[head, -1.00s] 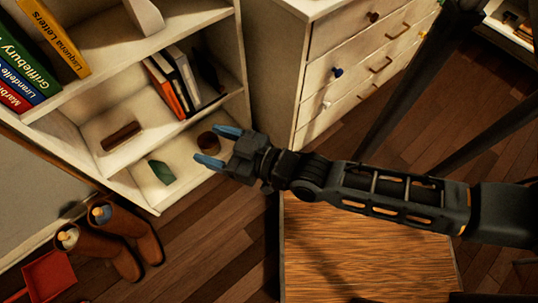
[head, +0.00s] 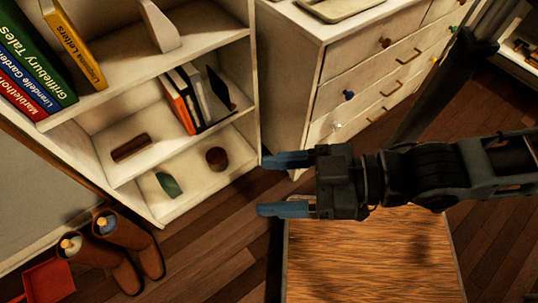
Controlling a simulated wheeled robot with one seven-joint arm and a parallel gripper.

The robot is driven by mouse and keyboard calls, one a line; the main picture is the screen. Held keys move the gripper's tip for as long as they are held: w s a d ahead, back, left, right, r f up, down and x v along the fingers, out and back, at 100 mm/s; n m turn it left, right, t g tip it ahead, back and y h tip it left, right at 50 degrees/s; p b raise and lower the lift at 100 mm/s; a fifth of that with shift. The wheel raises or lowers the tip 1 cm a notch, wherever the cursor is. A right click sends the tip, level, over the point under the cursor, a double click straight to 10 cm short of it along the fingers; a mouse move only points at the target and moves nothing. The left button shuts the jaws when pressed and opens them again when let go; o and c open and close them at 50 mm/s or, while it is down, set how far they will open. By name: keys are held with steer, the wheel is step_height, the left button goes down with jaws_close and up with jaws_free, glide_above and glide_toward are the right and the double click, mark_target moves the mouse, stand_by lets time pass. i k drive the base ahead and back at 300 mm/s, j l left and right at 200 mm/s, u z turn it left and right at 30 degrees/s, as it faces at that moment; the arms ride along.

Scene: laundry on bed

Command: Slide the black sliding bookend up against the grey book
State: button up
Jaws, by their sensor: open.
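The black sliding bookend (head: 219,88) stands on the middle shelf of the white bookcase, at the right end of a short row of books. The grey book (head: 201,94) is the rightmost book of that row, just left of the bookend. A narrow gap shows between their upper parts; I cannot tell how close they are at the base. My gripper (head: 262,186) is open and empty, with blue fingers pointing left. It is outside the bookcase, to the right of and below the bookend in the picture.
An orange book (head: 178,104) leads the row. A brown block (head: 131,147) lies on the same shelf. A brown cup-like item (head: 217,158) and a green item (head: 168,184) are on the lower shelf. A white drawer unit (head: 330,75) stands right; a wooden-topped surface (head: 370,265) lies below.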

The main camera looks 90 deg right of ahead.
mark_target(220, 89)
steer(key=z, duration=1.25)
